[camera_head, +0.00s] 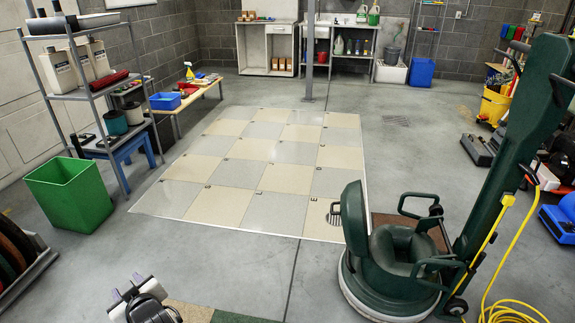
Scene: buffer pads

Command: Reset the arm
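My gripper (127,287) shows at the bottom left of the head view, with the dark wrist of my arm just behind it. It is over the grey floor, to the right of the pad rack and below the green bin. I see no object held in it. Its two light fingertips are small and seen at a slant, so the gap between them is unclear. Most of my arm is out of view.
A green floor machine (400,262) with a yellow cord stands at the right. A green bin (70,193), a shelf rack (92,94) and a pad rack (40,262) stand at the left.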

